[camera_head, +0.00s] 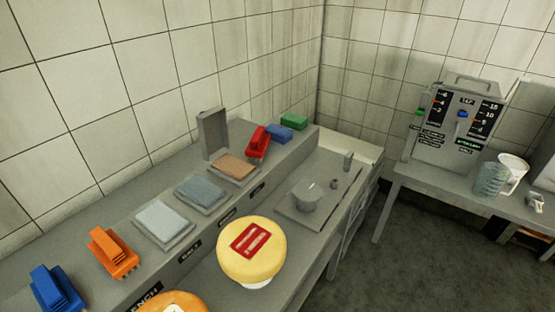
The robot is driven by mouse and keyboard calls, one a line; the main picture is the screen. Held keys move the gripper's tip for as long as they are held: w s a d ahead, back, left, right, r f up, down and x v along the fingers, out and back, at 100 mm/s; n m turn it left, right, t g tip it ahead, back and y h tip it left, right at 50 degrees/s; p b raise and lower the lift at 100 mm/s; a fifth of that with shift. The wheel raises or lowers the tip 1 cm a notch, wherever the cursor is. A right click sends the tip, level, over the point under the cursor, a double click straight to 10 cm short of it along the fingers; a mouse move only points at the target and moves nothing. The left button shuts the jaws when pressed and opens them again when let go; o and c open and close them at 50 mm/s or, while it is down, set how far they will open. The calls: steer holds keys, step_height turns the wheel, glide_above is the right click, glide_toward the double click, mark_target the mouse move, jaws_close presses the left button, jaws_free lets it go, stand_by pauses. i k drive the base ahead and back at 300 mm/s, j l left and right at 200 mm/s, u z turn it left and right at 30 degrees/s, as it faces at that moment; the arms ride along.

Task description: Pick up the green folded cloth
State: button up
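A small green block-like item (294,121), which looks like the green folded cloth, lies at the far end of the raised grey ledge, near the tiled corner. A similar blue item (279,133) lies just left of it, very close; I cannot tell if they touch. The green item is small in view, so its folds are not clear. My gripper is not in view.
A red brush (257,141) and an upright grey panel (212,135) stand left of the blue item. Flat cloths on trays, an orange brush (112,254) and a blue brush (54,289) line the ledge. A yellow cheese wheel (251,252) stands below it. Floor (420,265) is clear at right.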

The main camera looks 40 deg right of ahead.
mark_target(297, 123)
steer(key=i+l, duration=1.05)
steer(key=l, duration=0.15)
